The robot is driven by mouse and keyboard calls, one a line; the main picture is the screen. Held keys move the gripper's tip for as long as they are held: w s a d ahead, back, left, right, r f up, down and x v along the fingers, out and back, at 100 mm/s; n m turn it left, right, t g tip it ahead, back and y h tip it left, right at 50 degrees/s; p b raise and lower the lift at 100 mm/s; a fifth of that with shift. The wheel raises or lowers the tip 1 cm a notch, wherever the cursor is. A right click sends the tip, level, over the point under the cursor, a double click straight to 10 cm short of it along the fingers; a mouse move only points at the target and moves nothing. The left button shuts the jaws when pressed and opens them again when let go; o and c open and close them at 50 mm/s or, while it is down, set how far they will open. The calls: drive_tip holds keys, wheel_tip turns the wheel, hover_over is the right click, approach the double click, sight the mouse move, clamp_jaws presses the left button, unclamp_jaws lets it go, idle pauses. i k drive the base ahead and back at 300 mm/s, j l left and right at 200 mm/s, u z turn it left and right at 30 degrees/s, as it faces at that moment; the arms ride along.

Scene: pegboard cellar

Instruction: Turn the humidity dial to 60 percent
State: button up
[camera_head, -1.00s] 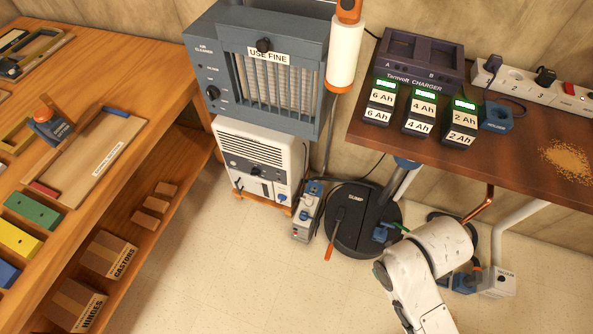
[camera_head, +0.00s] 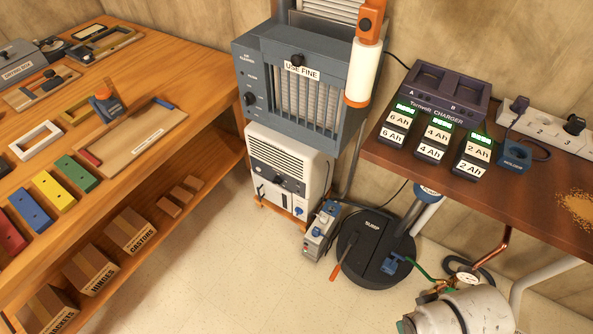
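A white dehumidifier-like unit (camera_head: 290,160) stands low by the wall, under the blue-grey air cleaner. A dark round dial (camera_head: 279,180) sits on its dark front panel, below the louvres. The dial's markings and pointer are too small to read, and no label naming it as humidity can be made out. My gripper is not in view.
The air cleaner (camera_head: 252,70) has its own knob. A grey box with a blue top (camera_head: 319,232) and the black sump lid (camera_head: 372,235) stand right of the unit. A wooden bench (camera_head: 190,75) is left, a charger table (camera_head: 400,168) right. The floor in front is clear.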

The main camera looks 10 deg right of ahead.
sight(277, 180)
drive_tip(key=i+u, duration=0.1)
drive_tip(key=u, duration=0.55)
drive_tip(key=i+l+u, duration=0.1)
drive_tip(key=i+u, duration=0.25)
drive_tip(key=i+l+u, duration=0.3)
drive_tip(key=i, duration=0.2)
drive_tip(key=i+l, duration=0.3)
drive_tip(key=i, duration=0.25)
